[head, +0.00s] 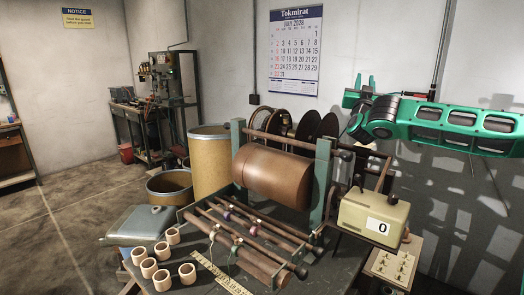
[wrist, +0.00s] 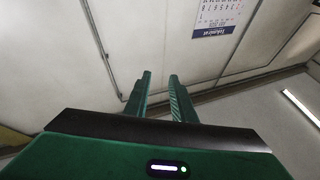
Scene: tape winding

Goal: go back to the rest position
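My gripper (head: 365,80) is raised at the upper right in the head view, at the end of my green arm, above and behind the box marked 0. Its two green fingers point up and stand apart with nothing between them. In the wrist view the fingers (wrist: 161,80) also show a clear gap, with only wall behind them. It touches nothing that I can see.
The winding machine with a brown drum (head: 272,173) stands on the bench, left of and below my gripper. A beige counter box (head: 358,215) reads 0. Several cardboard rings (head: 162,281) lie front left. A calendar (head: 296,50) hangs on the wall. Open floor lies left.

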